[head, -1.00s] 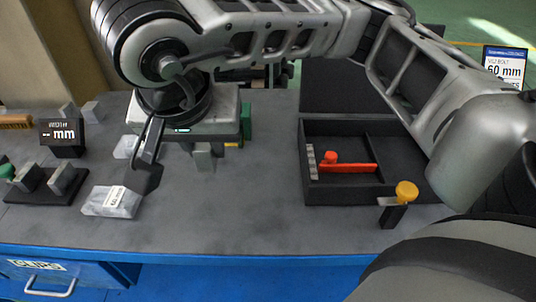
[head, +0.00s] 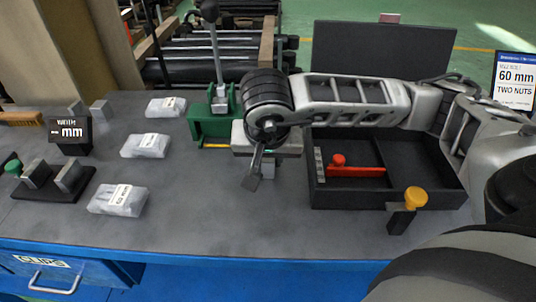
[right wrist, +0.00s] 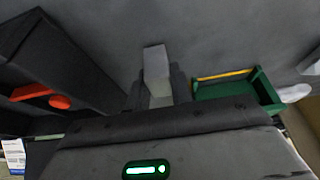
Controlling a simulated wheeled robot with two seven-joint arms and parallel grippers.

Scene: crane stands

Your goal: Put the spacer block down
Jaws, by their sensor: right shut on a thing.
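The spacer block is a small light grey block (head: 268,169). It shows under my right gripper (head: 258,172) in the head view and between its fingers in the right wrist view (right wrist: 156,64). My right gripper, also in the right wrist view (right wrist: 157,90), is shut on the block and points down over the middle of the bench (head: 215,215). The gripper's body and arm hide part of the block in the head view. I cannot tell whether its lower end touches the bench. My left gripper is not in view.
A green fixture (head: 205,122) with an upright lever stands just left of the gripper. A dark tray (head: 385,196) with a red tool (head: 358,171) lies to the right. Several labelled bags (head: 118,200) lie to the left.

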